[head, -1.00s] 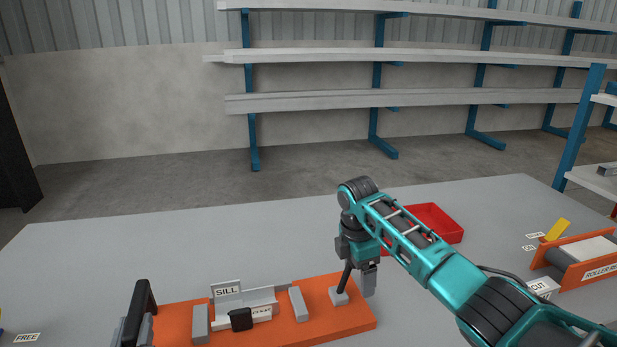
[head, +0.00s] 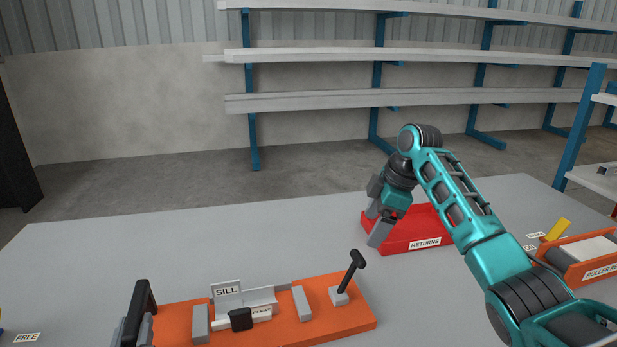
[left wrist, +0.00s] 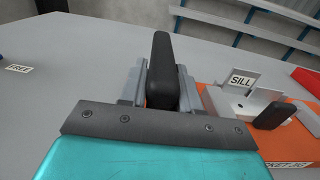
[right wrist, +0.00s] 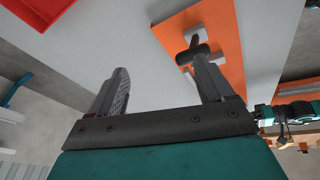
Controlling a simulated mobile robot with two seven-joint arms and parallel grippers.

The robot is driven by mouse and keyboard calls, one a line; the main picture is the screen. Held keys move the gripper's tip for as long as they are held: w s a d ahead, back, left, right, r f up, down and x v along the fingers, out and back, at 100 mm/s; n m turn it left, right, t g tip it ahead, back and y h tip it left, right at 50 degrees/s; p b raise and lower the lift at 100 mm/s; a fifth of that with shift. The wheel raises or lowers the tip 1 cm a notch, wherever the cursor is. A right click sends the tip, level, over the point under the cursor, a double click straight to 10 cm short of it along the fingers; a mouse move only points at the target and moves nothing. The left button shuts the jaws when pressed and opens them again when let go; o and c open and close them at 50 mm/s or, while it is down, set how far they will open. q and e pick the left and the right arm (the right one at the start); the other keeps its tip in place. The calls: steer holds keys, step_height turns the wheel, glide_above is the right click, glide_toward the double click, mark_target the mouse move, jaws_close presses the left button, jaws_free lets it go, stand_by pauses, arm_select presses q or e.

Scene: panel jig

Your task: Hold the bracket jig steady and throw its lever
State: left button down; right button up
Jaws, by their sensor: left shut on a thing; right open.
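The orange bracket jig (head: 345,318) lies on the grey table. It bears a grey angled piece with a SILL label (head: 227,290), grey blocks and a small black knob (head: 240,319). Its lever (head: 350,272), with a black T-top, rises from a grey block at the right end and leans right. My left gripper (left wrist: 160,85) is shut on the black upright handle (head: 144,305) at the jig's left end. My right gripper (head: 376,230) is open and empty, up and right of the lever and apart from it. The lever top (right wrist: 193,53) also shows in the right wrist view.
A red RETURNS bin (head: 425,240) stands behind and right of the jig, close to my right gripper in the head view. An orange roller fixture (head: 585,262) stands at the right. A FREE label (head: 27,337) lies on bare table at the left.

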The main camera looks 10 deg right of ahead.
steer(key=d+r+m+t, duration=0.2)
steer(key=d+m+t, duration=0.2)
steer(key=d, duration=0.6)
steer(key=d+r+m+t, duration=0.2)
steer(key=d+m+t, duration=0.2)
steer(key=d+m, duration=0.5)
steer(key=shift+w+d+m+t, duration=0.25)
steer(key=shift+d+m+t, duration=0.05)
steer(key=shift+d, duration=0.35)
steer(key=shift+c, duration=0.5)
